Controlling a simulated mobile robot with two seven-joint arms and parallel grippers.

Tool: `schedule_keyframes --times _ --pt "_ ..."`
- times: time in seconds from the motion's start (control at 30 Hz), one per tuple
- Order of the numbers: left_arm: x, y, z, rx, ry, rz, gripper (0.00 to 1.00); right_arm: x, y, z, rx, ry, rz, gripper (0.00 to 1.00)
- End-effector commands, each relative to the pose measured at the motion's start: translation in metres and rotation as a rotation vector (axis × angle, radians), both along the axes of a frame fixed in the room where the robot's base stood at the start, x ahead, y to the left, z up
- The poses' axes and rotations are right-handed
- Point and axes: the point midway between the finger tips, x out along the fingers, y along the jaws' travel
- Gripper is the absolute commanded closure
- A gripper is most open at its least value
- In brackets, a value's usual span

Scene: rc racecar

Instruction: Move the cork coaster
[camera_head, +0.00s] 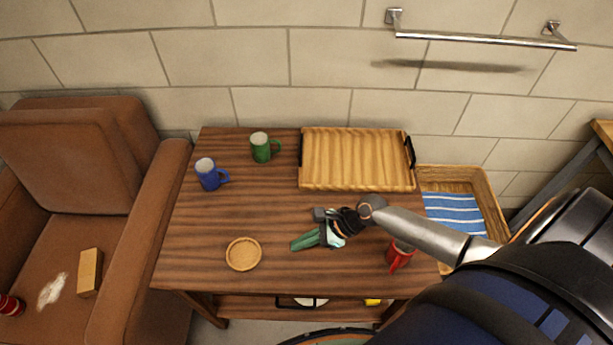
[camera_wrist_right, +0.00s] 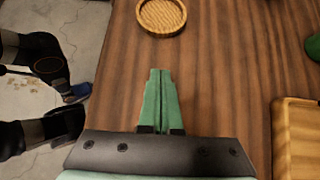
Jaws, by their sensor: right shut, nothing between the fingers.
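The cork coaster (camera_head: 243,254) is a round tan disc with a raised rim. It lies flat on the front left part of the wooden table (camera_head: 240,215). It also shows at the top of the right wrist view (camera_wrist_right: 162,16). My right gripper (camera_head: 296,244) has green fingers and reaches in from the right over the middle of the table. Its fingers are shut and empty, pointing toward the coaster, with a gap between them. The fingers show in the right wrist view (camera_wrist_right: 157,85) too. My left gripper is not in the head view.
A blue mug (camera_head: 207,174) and a green mug (camera_head: 261,147) stand at the back left. A wooden tray (camera_head: 355,160) with black handles lies at the back right. A basket (camera_head: 480,185) and a brown armchair (camera_head: 125,135) flank the table.

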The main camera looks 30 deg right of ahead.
Motion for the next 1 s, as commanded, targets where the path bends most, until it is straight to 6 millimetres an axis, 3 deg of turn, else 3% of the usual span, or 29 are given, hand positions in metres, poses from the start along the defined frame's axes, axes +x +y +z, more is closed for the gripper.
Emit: schedule_keyframes --times 0.2,0.5,1.0 --pt "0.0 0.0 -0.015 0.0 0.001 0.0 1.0 0.018 0.03 -0.036 0.003 -0.002 0.0 1.0" --pt "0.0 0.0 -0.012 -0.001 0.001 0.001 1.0 0.037 0.06 -0.033 -0.001 -0.004 0.001 1.0" --pt "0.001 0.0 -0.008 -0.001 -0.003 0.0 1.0 0.04 0.066 -0.032 0.0 -0.002 -0.001 1.0"
